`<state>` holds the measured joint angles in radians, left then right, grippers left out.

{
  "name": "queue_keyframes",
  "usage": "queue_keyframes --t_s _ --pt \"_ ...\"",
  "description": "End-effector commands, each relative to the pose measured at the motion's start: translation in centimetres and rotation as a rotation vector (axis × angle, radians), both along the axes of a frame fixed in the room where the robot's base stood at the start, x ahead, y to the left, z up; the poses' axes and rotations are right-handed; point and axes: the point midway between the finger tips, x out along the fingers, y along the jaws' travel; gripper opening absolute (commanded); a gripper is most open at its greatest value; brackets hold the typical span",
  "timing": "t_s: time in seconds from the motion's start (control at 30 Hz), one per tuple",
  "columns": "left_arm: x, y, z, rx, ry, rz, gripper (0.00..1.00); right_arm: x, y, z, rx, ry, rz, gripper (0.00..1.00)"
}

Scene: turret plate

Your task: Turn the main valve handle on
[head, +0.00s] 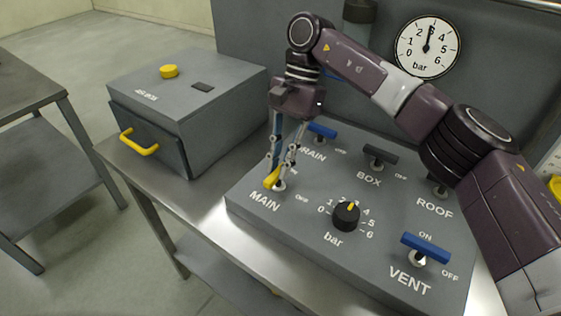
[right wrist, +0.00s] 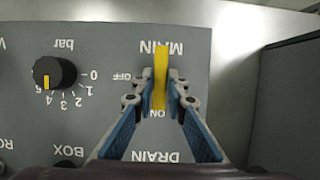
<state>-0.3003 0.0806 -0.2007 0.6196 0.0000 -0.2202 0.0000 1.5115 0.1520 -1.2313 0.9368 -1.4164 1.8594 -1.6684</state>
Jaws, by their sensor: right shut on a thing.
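The main valve handle is a yellow lever (head: 271,179) on the sloping grey panel, just above the MAIN label. In the right wrist view the handle (right wrist: 160,70) runs straight between the MAIN and ON labels, with its lower end by ON. The OFF label lies to its side. My right gripper (head: 279,180) reaches down over the handle. In the right wrist view its two fingers (right wrist: 160,88) are closed around the handle, one on each side. They hide part of it in the head view. My left gripper is not in view.
Blue DRAIN (head: 322,132) and VENT (head: 426,248) handles, a dark BOX handle (head: 380,154) and a black bar knob (head: 346,215) share the panel. A grey box (head: 187,108) with a yellow handle stands left. A round gauge (head: 428,47) reads about 3.

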Motion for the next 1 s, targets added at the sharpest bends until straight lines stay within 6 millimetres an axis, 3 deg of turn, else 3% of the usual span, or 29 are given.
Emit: queue_keyframes --t_s 0.43,0.47,0.6,1.0 --pt "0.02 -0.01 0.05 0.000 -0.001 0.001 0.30 0.11 0.04 0.23 0.003 -0.006 0.011 0.00" --pt "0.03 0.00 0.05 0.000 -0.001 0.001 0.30 0.12 0.05 0.23 0.003 -0.006 0.011 0.15" --pt "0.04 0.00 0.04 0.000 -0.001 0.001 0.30 0.08 0.04 0.16 0.002 -0.004 0.010 0.30" --pt "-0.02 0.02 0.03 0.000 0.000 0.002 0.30 0.35 -0.14 0.85 0.001 -0.003 0.008 0.30"
